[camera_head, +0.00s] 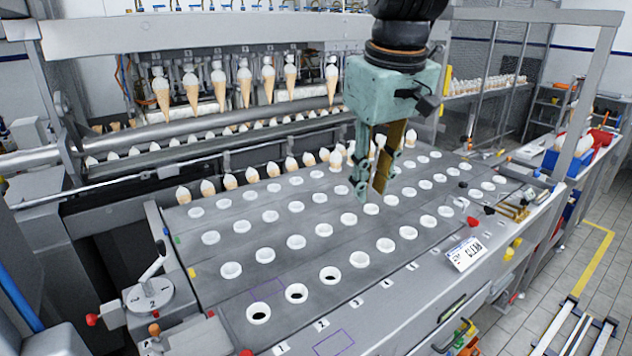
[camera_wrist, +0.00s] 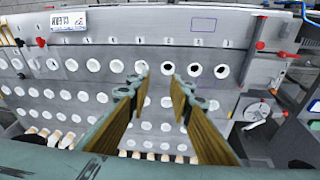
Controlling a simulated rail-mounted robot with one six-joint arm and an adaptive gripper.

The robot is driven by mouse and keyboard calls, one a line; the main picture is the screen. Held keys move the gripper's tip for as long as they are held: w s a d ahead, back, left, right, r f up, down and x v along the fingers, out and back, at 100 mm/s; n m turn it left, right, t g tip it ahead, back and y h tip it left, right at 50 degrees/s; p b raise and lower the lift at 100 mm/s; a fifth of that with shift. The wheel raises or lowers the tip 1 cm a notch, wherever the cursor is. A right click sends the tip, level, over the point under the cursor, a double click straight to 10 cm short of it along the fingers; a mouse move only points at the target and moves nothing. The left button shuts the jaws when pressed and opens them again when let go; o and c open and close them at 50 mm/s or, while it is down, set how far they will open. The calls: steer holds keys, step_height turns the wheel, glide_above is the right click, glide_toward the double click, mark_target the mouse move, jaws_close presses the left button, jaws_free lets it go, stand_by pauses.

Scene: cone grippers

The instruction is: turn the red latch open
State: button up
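Several small red parts show, and I cannot tell for sure which is the red latch. One red piece (camera_head: 473,222) is on the right front edge of the grey holed plate (camera_head: 320,255), near the white label; it also shows at upper left in the wrist view (camera_wrist: 41,42). A red knob (camera_head: 93,320) is at lower left beside the numbered dial. Red pieces also show at upper right in the wrist view (camera_wrist: 260,45). My gripper (camera_head: 369,192) points down over the middle of the plate, apart from all red parts. In the wrist view its fingers (camera_wrist: 159,82) are spread with nothing between them.
A round dial (camera_head: 150,295) with a lever stands at lower left. Several cones (camera_head: 245,85) hang on a rack behind the plate. A white label (camera_head: 466,254) and black knobs are on the right front edge. The space above the plate's front is free.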

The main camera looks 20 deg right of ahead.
steer(key=w+d+p, duration=0.4)
steer(key=w+d, duration=0.5)
steer(key=d, duration=0.4)
steer(key=n+g+p, duration=0.1)
steer(key=g+p, duration=0.1)
steer(key=p, duration=1.1)
glide_above(470, 220)
step_height(470, 220, down, 16)
steer(key=shift+s+d+f+y, duration=0.35)
steer(key=shift+s+f+y, duration=0.05)
steer(key=shift+f, duration=0.2)
steer(key=shift+f+p, duration=0.35)
steer(key=shift+f, duration=6.35)
steer(key=shift+c, duration=0.7)
jaws_close()
